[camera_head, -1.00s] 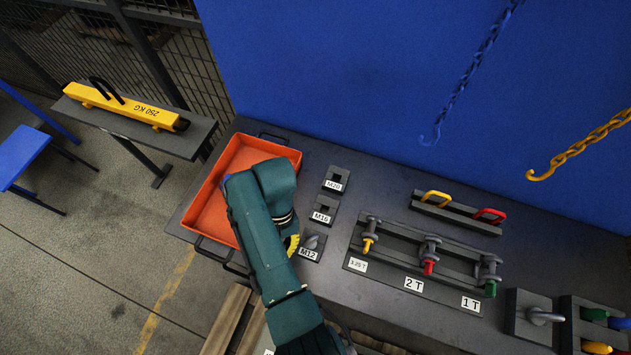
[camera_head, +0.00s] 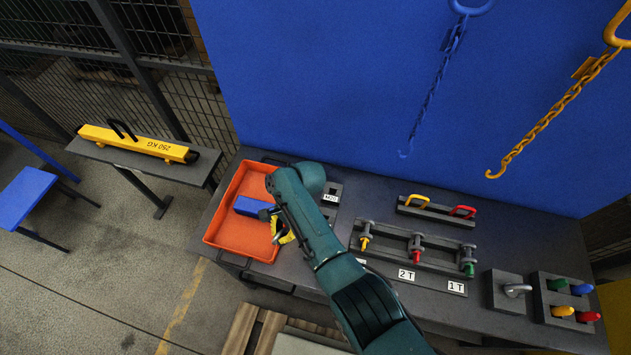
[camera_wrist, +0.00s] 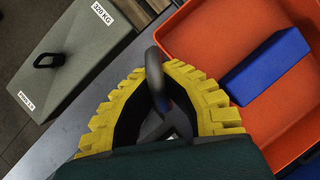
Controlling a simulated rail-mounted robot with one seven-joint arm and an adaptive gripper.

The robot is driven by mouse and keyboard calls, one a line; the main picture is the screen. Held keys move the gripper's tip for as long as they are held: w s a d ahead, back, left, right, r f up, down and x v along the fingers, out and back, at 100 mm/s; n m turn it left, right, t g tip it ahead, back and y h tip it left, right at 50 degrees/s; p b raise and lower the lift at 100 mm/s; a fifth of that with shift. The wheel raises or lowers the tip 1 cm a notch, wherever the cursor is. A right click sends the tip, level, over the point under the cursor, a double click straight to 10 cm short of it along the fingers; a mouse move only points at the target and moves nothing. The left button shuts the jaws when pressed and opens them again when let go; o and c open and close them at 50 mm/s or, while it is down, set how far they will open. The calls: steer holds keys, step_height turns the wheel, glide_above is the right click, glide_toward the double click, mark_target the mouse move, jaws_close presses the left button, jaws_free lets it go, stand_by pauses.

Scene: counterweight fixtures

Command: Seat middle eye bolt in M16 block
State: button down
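My gripper (camera_head: 279,228), with yellow ribbed fingers, is over the right side of the orange tray (camera_head: 222,238). In the wrist view its fingers (camera_wrist: 168,82) close around a dark grey eye bolt (camera_wrist: 153,62), whose ring sticks out past the fingertips. Its lower part is mostly hidden between the fingers. In the head view a small grey piece (camera_head: 265,213) shows at the fingertips. The M20 block (camera_head: 334,189) is partly visible right of my arm. The M16 and M12 blocks are hidden behind my arm.
A blue block (camera_head: 251,206) lies in the tray and shows in the wrist view (camera_wrist: 268,68). Shackle racks (camera_head: 412,250) stand to the right on the bench. A grey 320 KG weight (camera_wrist: 75,55) is beyond the bench edge. Chains (camera_head: 548,117) hang at the back.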

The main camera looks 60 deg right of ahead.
steer(key=s+d+r+m+t+h+p, duration=0.2)
steer(key=s+d+m, duration=0.2)
steer(key=d+m, duration=0.3)
steer(key=s+d+r+m+t+h+p, duration=0.1)
steer(key=s+d+r+m+p, duration=0.2)
steer(key=d+m, duration=0.35)
step_height(320, 180, down, 10)
steer(key=d+b, duration=0.2)
steer(key=b, duration=0.7)
steer(key=shift+r+n+h, duration=0.2)
steer(key=shift+n+h, duration=0.1)
steer(key=shift+n, duration=0.15)
steer(key=shift+s+d+f, duration=0.1)
steer(key=shift+f+b, duration=1.65)
steer(key=shift+f, duration=0.55)
steer(key=c, duration=1.2)
jaws_free()
steer(key=shift+o, duration=0.2)
